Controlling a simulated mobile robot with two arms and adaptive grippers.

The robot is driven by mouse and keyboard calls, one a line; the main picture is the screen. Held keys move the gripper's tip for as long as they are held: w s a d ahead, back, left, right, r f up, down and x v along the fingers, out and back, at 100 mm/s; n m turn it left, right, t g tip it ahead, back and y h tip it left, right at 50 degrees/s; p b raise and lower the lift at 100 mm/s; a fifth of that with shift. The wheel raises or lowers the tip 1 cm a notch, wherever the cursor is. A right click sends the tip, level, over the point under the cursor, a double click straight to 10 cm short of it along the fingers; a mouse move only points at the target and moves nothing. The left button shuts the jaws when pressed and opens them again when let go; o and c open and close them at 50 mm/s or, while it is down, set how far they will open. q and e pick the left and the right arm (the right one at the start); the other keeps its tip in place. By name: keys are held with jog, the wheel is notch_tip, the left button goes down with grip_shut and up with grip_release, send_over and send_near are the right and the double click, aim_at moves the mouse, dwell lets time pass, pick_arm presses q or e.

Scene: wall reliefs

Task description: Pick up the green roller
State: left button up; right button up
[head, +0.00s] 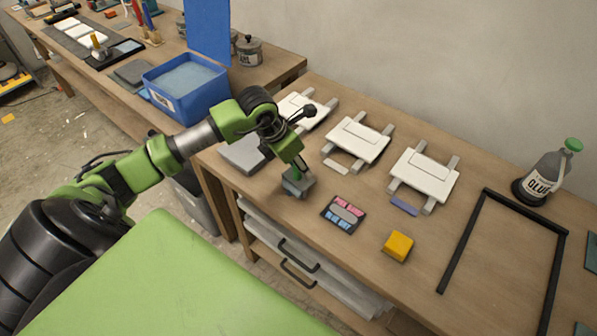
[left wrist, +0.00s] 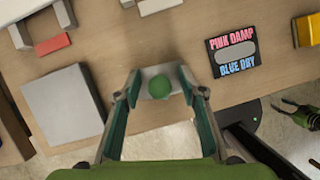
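A small upright green handle (head: 297,172) stands at a grey block (head: 299,188) near the bench's front edge; I take it for the green roller. In the left wrist view its round green top (left wrist: 160,87) is between my left fingers, in front of the grey block (left wrist: 161,72). My left gripper (head: 295,171) points down over it. In the left wrist view the fingers (left wrist: 160,82) are spread, with gaps on both sides of the green top. The lower part of the roller is hidden.
A pink and blue label card (head: 344,214) and a yellow block (head: 397,246) lie to the right. A grey slab (head: 243,154) lies left of the gripper. A black frame (head: 466,240) and glue bottle (head: 543,178) are farther right.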

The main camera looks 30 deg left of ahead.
pick_arm(q)
grip_shut()
jog(key=shift+r, duration=0.1)
jog(key=shift+r+b, duration=0.4)
jog(key=shift+b, duration=0.15)
jog(key=b+v, duration=0.1)
jog(key=v, duration=0.1)
jog(key=shift+w+a+r+b, duration=0.1)
jog(key=shift+w+r+b, duration=0.05)
jog(key=shift+r+b, duration=0.25)
jog(key=s+a+r+b, duration=0.4)
jog(key=s+r+b, duration=0.5)
jog(key=s+b, duration=0.3)
jog(key=shift+s+r, duration=0.25)
jog(key=shift+s, duration=0.15)
